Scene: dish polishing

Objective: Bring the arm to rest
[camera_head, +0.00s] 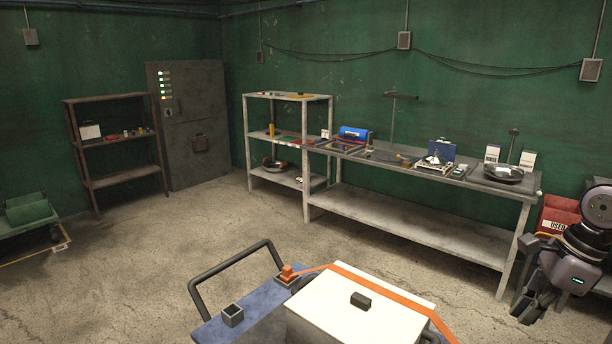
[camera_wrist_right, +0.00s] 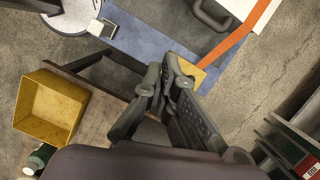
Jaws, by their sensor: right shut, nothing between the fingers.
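My right arm comes in at the right edge of the head view, beside the workbench's right end. Its dark gripper (camera_head: 530,303) hangs low there and points down. In the right wrist view the gripper (camera_wrist_right: 168,72) has its fingers together with nothing held between them. Below the fingers lie a blue surface (camera_wrist_right: 150,45) and bare concrete floor. My left arm and gripper are not in view.
A workbench (camera_head: 420,222) carries a metal pan (camera_head: 503,173) and a blue box (camera_head: 353,133). Red bins (camera_head: 560,213) stand near my right arm. A yellow bin (camera_wrist_right: 50,108) shows in the wrist view. Floor (camera_head: 130,260) is clear at left.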

